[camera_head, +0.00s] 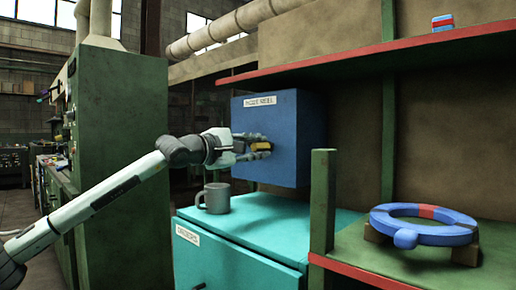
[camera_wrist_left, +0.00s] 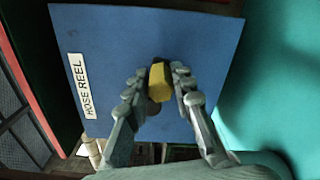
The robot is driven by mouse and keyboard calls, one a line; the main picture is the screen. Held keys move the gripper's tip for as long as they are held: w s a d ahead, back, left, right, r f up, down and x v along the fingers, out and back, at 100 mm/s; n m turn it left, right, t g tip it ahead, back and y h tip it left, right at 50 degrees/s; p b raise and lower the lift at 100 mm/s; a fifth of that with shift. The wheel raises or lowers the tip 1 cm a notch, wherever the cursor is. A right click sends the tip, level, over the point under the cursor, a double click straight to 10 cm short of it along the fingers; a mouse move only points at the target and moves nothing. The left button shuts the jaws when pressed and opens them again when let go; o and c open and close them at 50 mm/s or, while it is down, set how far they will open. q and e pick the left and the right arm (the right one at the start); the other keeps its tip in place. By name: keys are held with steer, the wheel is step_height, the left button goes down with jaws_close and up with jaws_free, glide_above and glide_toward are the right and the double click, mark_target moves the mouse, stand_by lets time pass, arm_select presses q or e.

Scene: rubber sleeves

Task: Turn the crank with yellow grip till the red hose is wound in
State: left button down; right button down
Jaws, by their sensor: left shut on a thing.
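The blue hose reel box (camera_head: 300,115) hangs above the teal cabinet, with a white label reading HOSE REEL in the left wrist view (camera_wrist_left: 190,35). The crank's yellow grip (camera_head: 261,147) sticks out from the box front. My left gripper (camera_head: 258,148) is shut on it. In the left wrist view the yellow grip (camera_wrist_left: 159,82) lies between the fingers (camera_wrist_left: 160,80). The crank arm behind it is mostly hidden. No red hose can be made out. My right gripper is not in view.
A grey mug (camera_head: 214,199) stands on the teal cabinet (camera_head: 255,215) below the box. A green post (camera_head: 322,200) rises right of it. A blue ring with a red part (camera_head: 388,222) rests on the right shelf. A red-edged shelf (camera_head: 350,62) runs above.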

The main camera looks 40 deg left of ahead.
arm_select(q)
steer(key=c, duration=1.3)
jaws_free()
steer(key=shift+s+d, duration=0.1)
steer(key=shift+s+d, duration=0.1)
steer(key=shift+s, duration=0.25)
steer(key=s, duration=0.3)
steer(key=s+a, duration=0.1)
steer(key=s, duration=0.7)
steer(key=shift+s+a, duration=0.1)
steer(key=shift+a, duration=0.15)
